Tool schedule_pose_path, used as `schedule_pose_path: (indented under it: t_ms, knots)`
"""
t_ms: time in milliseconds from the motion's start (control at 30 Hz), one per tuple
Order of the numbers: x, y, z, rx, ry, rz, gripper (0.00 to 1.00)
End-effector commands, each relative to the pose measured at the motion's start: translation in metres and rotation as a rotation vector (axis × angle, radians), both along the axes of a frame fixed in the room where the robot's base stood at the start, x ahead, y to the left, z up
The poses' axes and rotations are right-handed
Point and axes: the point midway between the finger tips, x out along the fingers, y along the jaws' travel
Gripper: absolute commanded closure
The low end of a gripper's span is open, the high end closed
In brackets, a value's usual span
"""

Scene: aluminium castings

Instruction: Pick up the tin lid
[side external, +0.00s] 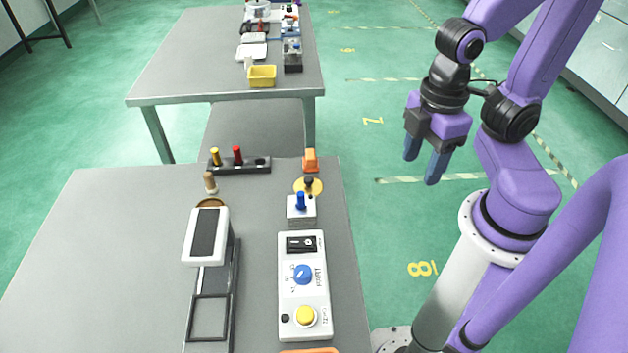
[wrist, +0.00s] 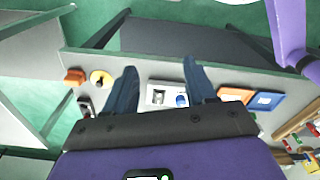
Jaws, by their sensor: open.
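Two round pieces could be the tin lid, and I cannot tell which is. One is a flat yellow disc (side external: 314,188) with a dark knob, near the right edge of the front table; it also shows in the wrist view (wrist: 96,75). The other is a brown disc (side external: 204,203) below a pale wooden knob (side external: 210,182), partly hidden behind a white-headed device. My gripper (side external: 424,163) is open and empty, in the air to the right of the table, apart from both. In the wrist view its fingers (wrist: 160,66) are spread, with nothing between them.
An orange block (side external: 310,160) stands just behind the yellow disc, and a white box with a blue lever (side external: 301,212) in front. A black rack (side external: 245,165) holds red and yellow handles. A white control panel (side external: 304,285) lies nearer. The table's left part is clear.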

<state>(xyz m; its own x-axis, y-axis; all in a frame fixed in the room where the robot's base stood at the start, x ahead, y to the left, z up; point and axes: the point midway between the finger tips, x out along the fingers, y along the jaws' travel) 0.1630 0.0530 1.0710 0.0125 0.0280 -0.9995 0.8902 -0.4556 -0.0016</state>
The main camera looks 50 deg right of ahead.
Motion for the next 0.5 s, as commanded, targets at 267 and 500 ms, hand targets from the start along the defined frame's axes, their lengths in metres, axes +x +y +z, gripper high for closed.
schedule_pose_path:
  t_ms: [267, 500]
  knots:
    - [0.01, 0.004, 0.001, -0.002, 0.0, 0.014, 0.44]
    - [0.06, 0.021, 0.002, -0.012, -0.002, 0.104, 0.44]
